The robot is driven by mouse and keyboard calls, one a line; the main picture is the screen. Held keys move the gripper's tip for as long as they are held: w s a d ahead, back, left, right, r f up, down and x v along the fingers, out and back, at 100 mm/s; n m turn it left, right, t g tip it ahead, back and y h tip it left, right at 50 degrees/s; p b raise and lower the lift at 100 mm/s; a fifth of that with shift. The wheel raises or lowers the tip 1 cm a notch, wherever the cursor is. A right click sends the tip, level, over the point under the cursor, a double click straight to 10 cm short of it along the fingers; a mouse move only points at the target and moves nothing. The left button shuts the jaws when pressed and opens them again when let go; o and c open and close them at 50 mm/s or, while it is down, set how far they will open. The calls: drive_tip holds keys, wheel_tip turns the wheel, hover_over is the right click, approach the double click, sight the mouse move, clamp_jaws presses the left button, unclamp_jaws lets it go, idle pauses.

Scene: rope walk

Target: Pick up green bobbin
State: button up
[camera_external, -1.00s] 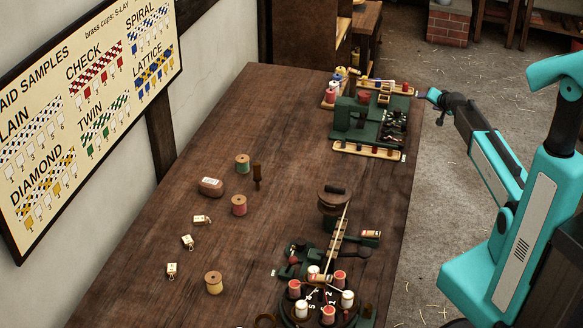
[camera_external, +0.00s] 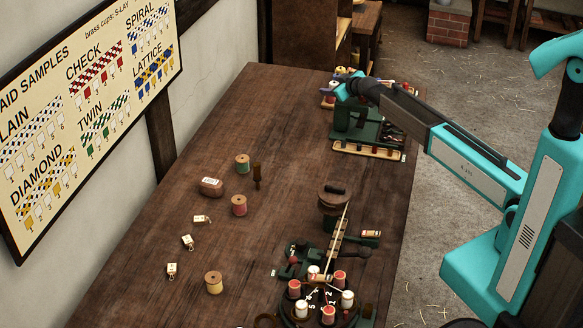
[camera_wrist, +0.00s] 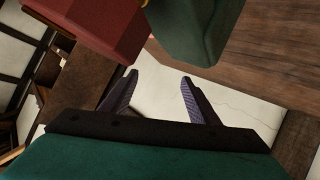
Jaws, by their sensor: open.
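The green bobbin (camera_external: 242,164) stands upright on the wooden table (camera_external: 262,110), left of the middle, beside a brown lidded-looking lump and a dark peg. My gripper (camera_external: 341,84) is above the far end of the table, over the green machine, well to the right of and beyond the bobbin. In the wrist view my gripper (camera_wrist: 159,79) has its two dark fingers apart with nothing between them. A large red block (camera_wrist: 98,28) and a green block (camera_wrist: 196,28) show close by there. I cannot make out the green bobbin in the wrist view.
The green machine (camera_external: 350,122) and bobbin racks stand at the far right. A red bobbin (camera_external: 239,205) and a tan bobbin (camera_external: 213,282) stand nearer. A round braiding plate (camera_external: 318,308) with several bobbins is at the near right. The table's far left is bare.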

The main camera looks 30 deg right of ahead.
sight(243, 164)
drive_tip(key=s+a+n+y, duration=0.25)
drive_tip(key=a+n, duration=0.55)
drive_tip(key=a, duration=1.5)
drive_tip(key=s+a+f+g+y+b, duration=0.1)
drive_tip(key=s+a+f+b, duration=0.1)
drive_tip(key=s, duration=0.1)
drive_tip(key=s+a+f+g+y+b, duration=0.1)
drive_tip(key=s+a+f+b, duration=0.1)
drive_tip(key=s+f+b, duration=0.1)
drive_tip(key=s+a+f+g+y+b, duration=0.1)
drive_tip(key=s+a+f+b, duration=0.1)
drive_tip(key=s+f, duration=0.1)
drive_tip(key=shift+s+f+b, duration=0.2)
drive_tip(key=shift+b, duration=0.15)
drive_tip(key=s+y+b, duration=0.1)
drive_tip(key=s, duration=0.1)
drive_tip(key=s+a+m+g+y+b, duration=0.1)
drive_tip(key=b, duration=0.1)
drive_tip(key=s+y+b, duration=0.1)
drive_tip(key=s+y, duration=0.1)
drive_tip(key=shift+s+a+f+b, duration=0.25)
drive_tip(key=shift+s+f+b, duration=0.1)
drive_tip(key=shift+f, duration=0.05)
drive_tip(key=shift+s+a+r+m+g+y+b, duration=0.3)
drive_tip(key=shift+s+r+m+y+b, duration=0.15)
drive_tip(key=shift+s+y, duration=0.25)
drive_tip(key=shift+r, duration=0.15)
